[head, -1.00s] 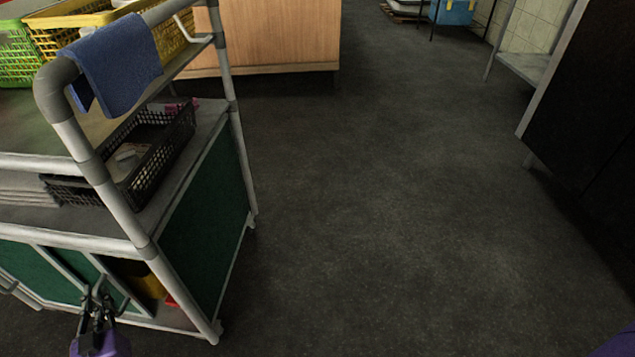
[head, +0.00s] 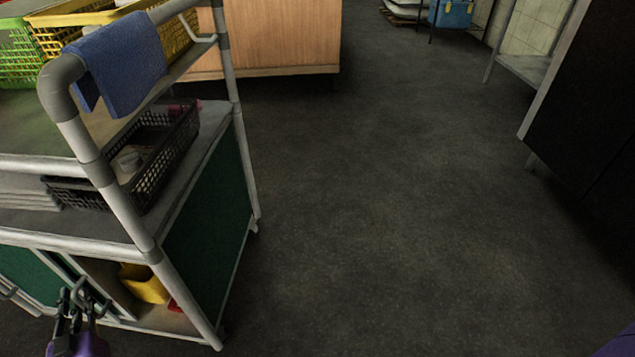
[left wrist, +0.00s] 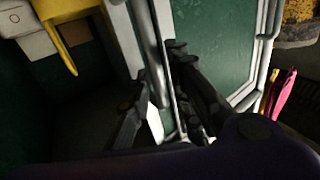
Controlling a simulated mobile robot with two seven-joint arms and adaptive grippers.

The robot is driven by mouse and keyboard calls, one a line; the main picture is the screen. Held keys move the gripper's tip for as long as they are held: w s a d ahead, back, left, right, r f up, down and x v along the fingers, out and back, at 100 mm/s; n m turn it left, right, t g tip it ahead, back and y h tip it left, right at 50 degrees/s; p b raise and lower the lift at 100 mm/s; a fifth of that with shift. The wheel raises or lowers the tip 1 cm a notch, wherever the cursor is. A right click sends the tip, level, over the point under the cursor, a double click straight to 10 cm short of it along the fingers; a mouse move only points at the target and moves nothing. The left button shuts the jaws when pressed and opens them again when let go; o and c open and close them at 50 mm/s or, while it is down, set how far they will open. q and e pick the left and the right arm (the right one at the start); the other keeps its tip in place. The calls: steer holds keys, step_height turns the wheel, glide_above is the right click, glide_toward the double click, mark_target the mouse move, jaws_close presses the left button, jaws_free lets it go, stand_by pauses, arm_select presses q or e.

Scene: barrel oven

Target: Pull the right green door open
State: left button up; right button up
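The right green door (left wrist: 212,40) of the cart stands partly open, swung out from the frame; in the head view it is seen nearly edge-on at the lower left. My left gripper (head: 72,298) is at the door's handle (head: 97,300). In the left wrist view its dark fingers (left wrist: 162,70) lie on both sides of a pale bar at the door and appear shut on it; the exact contact is dark. The left green door (head: 28,275) is shut. My right gripper is out of view.
Inside the cart are a yellow container (head: 145,284) and a red item (head: 174,305). A black basket (head: 160,168) sits on the shelf above, and a blue towel (head: 122,62) hangs on the rail. The floor (head: 400,220) right of the cart is clear. A dark cabinet (head: 590,110) stands far right.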

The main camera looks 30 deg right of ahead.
arm_select(q)
steer(key=shift+s, duration=0.25)
steer(key=s, duration=1.1)
steer(key=shift+s+d, duration=0.2)
steer(key=shift+s, duration=0.05)
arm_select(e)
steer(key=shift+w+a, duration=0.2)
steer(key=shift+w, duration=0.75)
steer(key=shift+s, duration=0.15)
